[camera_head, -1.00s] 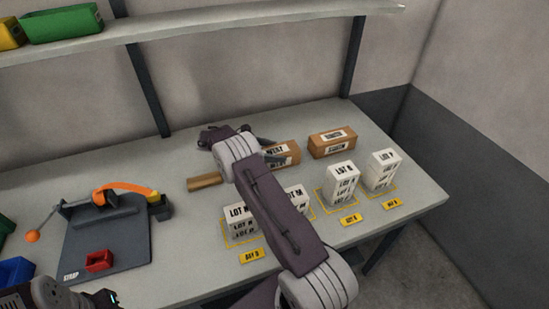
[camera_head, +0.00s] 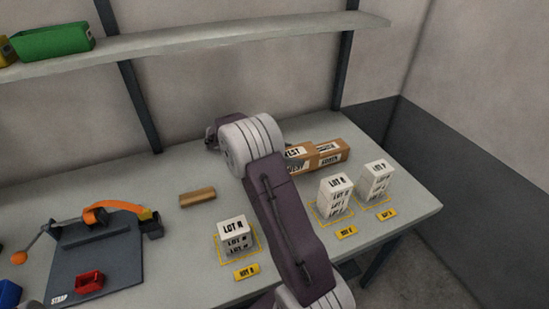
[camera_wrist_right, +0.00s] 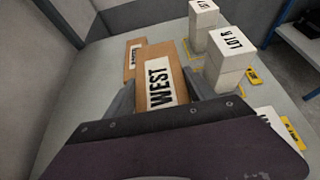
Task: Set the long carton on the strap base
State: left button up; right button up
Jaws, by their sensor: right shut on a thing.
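My right gripper (camera_wrist_right: 165,92) is shut on a brown carton marked WEST (camera_wrist_right: 158,68), with a finger on each side of it. In the head view my right wrist hides the fingers and part of the WEST carton (camera_head: 296,165). A second brown carton (camera_head: 331,150) lies close beside it; it also shows in the right wrist view (camera_wrist_right: 133,46). The strap base (camera_head: 118,262) is a dark grey plate marked STRAP at the left of the table, with an orange lever at its back. My left gripper is out of view.
A red bin (camera_head: 89,283) sits on the base's front part. A small brown block (camera_head: 197,197) lies mid-table. White LOT stacks (camera_head: 335,198) stand in yellow outlines along the front right. A shelf (camera_head: 220,42) runs above the back.

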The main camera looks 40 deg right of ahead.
aim_at(307, 154)
jog(key=shift+s+d+r, duration=0.25)
jog(key=shift+s+r, duration=0.25)
jog(key=shift+s, duration=0.25)
jog(key=shift+s+d+r, duration=0.2)
jog(key=shift+s+r, duration=0.25)
jog(key=shift+s, duration=0.25)
